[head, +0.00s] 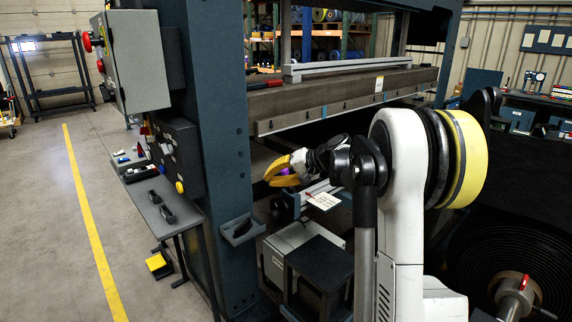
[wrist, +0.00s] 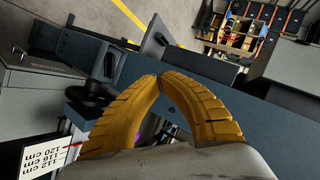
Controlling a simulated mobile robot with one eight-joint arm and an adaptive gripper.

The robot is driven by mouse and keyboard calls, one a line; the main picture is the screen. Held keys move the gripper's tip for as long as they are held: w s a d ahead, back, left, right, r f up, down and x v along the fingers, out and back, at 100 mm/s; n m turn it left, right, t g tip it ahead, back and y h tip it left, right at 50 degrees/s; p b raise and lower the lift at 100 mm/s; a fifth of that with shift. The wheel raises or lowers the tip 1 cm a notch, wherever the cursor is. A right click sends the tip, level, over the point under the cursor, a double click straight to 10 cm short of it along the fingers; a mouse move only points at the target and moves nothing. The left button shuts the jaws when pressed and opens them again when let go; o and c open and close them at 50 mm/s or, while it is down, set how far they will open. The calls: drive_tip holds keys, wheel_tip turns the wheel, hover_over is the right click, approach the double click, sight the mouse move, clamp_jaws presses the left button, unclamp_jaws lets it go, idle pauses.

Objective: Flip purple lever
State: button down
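My gripper (head: 268,178) has yellow fingers and is beside the dark press upright, above a black knob-like part. In the wrist view its two ribbed fingers (wrist: 160,78) curve inward and their tips meet, with nothing visible between the tips.
A white scale card (head: 323,201) with cm marks is right of the gripper. The dark blue upright (head: 219,130) stands close on the left. A grey box (head: 290,250) is below.

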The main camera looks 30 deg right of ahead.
drive_tip(key=d+f+m+t+p, duration=0.1)
drive_tip(key=d+f+t+p, duration=0.1)
drive_tip(key=d, duration=1)
drive_tip(key=d+f+m+t+y+p, duration=0.1)
drive_tip(key=d+t+p, duration=0.2)
drive_tip(key=d, duration=0.9)
drive_tip(key=shift+s+d+f+m, duration=0.2)
drive_tip(key=shift+f+m, duration=0.1)
drive_tip(key=shift+f, duration=0.1)
drive_tip(key=shift+w+a, duration=0.1)
drive_tip(key=s+a+b+x, duration=0.1)
drive_tip(key=a+x, duration=0.1)
drive_tip(key=x, duration=1)
drive_tip(key=shift+w+a+f+b, duration=0.2)
drive_tip(key=shift+a+f+b, duration=0.15)
drive_tip(key=shift+a, duration=0.1)
